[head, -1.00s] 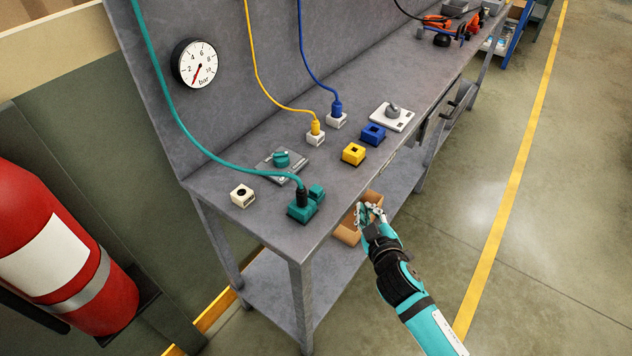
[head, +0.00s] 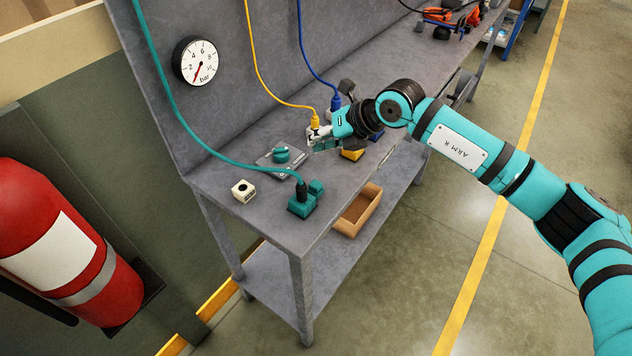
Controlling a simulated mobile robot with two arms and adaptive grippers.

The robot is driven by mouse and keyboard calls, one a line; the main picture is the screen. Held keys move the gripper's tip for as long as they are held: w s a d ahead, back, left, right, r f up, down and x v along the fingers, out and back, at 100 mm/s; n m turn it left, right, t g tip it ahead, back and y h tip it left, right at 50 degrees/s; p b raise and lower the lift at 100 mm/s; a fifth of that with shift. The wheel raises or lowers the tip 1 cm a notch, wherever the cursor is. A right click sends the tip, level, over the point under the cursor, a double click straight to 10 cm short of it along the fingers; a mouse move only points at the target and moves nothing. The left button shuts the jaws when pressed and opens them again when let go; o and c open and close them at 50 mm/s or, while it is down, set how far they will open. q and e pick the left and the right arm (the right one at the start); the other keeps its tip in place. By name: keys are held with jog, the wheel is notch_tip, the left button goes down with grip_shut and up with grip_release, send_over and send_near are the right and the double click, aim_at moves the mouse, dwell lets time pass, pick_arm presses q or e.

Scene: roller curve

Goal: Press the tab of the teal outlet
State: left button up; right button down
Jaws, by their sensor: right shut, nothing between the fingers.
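The teal outlet (head: 301,206) sits near the front left corner of the grey bench. A black plug on the teal hose (head: 208,153) stands in it. Its raised teal tab (head: 317,187) is on its right side. My right gripper (head: 312,147) is shut and empty, above the bench, behind and slightly right of the teal outlet and apart from it. It is close to the teal knob and in front of the yellow plug. My left gripper is not in view.
A white socket (head: 243,190) stands left of the teal outlet. A teal knob on a grey plate (head: 281,156) is behind it. The yellow outlet (head: 352,154) is partly hidden by my right arm. A gauge (head: 195,61) hangs on the panel. A cardboard bin (head: 358,212) is on the lower shelf.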

aim_at(317, 182)
jog(key=shift+a, duration=0.1)
jog(key=shift+f, duration=0.1)
jog(key=shift+f+b, duration=2.6)
jog(key=shift+f, duration=1.75)
jog(key=shift+f+b, duration=0.4)
jog(key=shift+f+b, duration=0.35)
jog(key=shift+f, duration=0.2)
jog(key=shift+r, duration=0.1)
jog(key=shift+r+p, duration=0.55)
jog(key=shift+r, duration=0.3)
